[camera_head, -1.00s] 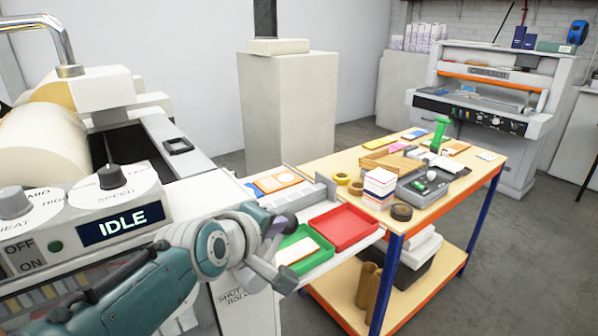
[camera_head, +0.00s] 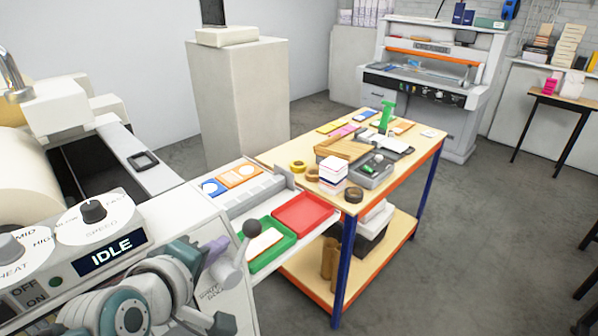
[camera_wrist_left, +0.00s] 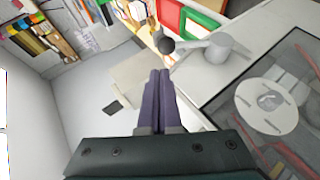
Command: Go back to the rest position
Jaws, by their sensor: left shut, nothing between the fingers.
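My left gripper (camera_head: 216,246) is at the lower left in the head view, in front of the laminating machine's control panel. Its purple fingers (camera_wrist_left: 158,95) are together in the left wrist view, with nothing between them. A lever with a black ball knob (camera_head: 252,229) stands just right of the fingers in the head view. The knob also shows beyond the fingertips in the left wrist view (camera_wrist_left: 166,46); whether they touch I cannot tell. My right gripper is not in view.
The machine's display (camera_head: 111,253) reads IDLE. A green tray (camera_head: 259,264) with a white card and a red tray (camera_head: 305,213) lie beyond the lever. A cluttered workbench (camera_head: 408,167) stands right of them. The grey floor (camera_head: 480,255) at right is clear.

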